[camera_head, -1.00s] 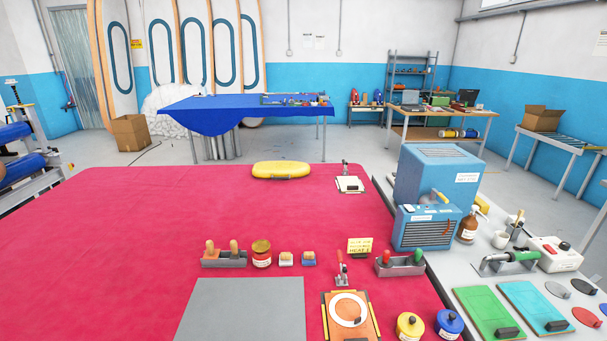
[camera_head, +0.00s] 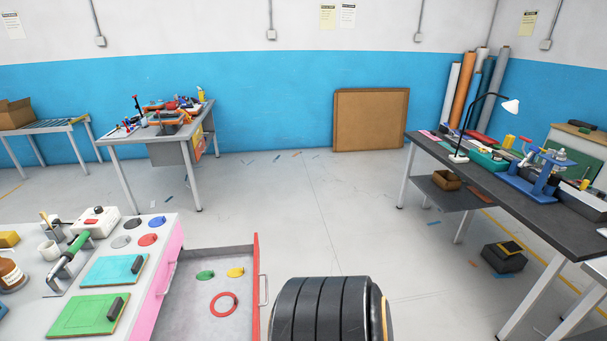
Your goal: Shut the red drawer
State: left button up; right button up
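The red drawer stands pulled out from the right side of the pale workbench (camera_head: 165,228). Its red front panel (camera_head: 257,285) faces right and has a metal bar handle (camera_head: 265,290). The grey drawer floor (camera_head: 198,285) shows, with a green disc (camera_head: 205,275), a yellow disc (camera_head: 236,272) and a red ring (camera_head: 223,304) lying in it. The drawer's near end is cut off by the picture's bottom edge.
A dark-topped table (camera_head: 480,180) is at the right, with a dark box (camera_head: 504,257) on the floor beneath. The floor (camera_head: 310,215) between the tables is mostly clear.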

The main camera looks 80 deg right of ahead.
aim_at(185, 314)
jog(key=l+z, duration=0.1)
jog(key=z, duration=0.35)
jog(key=k+l+z, duration=0.1)
jog(key=z, duration=0.35)
jog(key=l+z, duration=0.1)
jog(key=z, duration=0.35)
jog(key=l+z, duration=0.1)
jog(key=z, duration=0.35)
